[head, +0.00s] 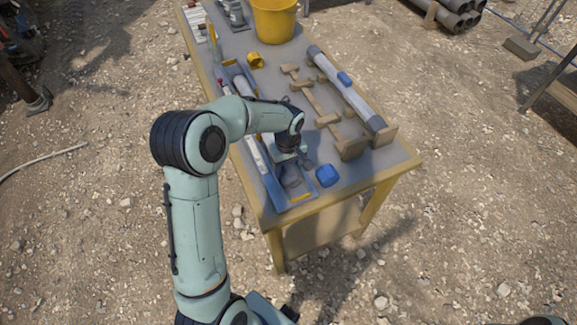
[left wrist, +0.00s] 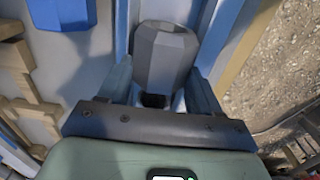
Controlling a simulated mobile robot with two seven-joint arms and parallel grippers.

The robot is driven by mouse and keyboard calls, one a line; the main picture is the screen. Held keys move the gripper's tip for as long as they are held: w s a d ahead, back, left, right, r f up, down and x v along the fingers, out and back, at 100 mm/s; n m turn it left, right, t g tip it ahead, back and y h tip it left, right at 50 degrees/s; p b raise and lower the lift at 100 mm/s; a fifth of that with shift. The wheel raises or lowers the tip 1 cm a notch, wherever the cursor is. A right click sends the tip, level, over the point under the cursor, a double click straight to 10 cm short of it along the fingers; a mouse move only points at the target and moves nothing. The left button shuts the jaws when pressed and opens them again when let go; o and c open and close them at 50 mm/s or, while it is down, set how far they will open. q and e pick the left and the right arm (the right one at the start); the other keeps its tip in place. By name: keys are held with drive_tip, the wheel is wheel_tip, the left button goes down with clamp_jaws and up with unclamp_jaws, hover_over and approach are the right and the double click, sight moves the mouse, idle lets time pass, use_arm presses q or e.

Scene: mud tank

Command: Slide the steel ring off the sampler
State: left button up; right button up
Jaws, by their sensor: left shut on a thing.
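A long pale tube (head: 345,92), which looks like the sampler, lies on wooden supports along the table's right side. It has a grey band (head: 375,123) near its near end, another at the far end and a blue piece (head: 344,78) midway. I cannot tell whether a band is the steel ring. My left gripper (head: 290,160) is over the blue tray (head: 270,183) at the table's near end, left of the tube and apart from it. In the left wrist view it is shut on a grey faceted piece (left wrist: 166,52). My right gripper is not in view.
A blue faceted block (head: 327,175) stands near the front edge, right of the tray. Wooden stands (head: 325,118) lie between tray and tube. Stony ground surrounds the table.

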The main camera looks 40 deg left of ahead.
sight(288, 166)
use_arm(q)
drive_tip(key=o, duration=1.4)
drive_tip(key=shift+c, duration=0.2)
wheel_tip(288, 166, up, 14)
drive_tip(key=shift+f+p, duration=0.25)
drive_tip(key=shift+p, duration=0.2)
drive_tip(key=shift+f, duration=0.1)
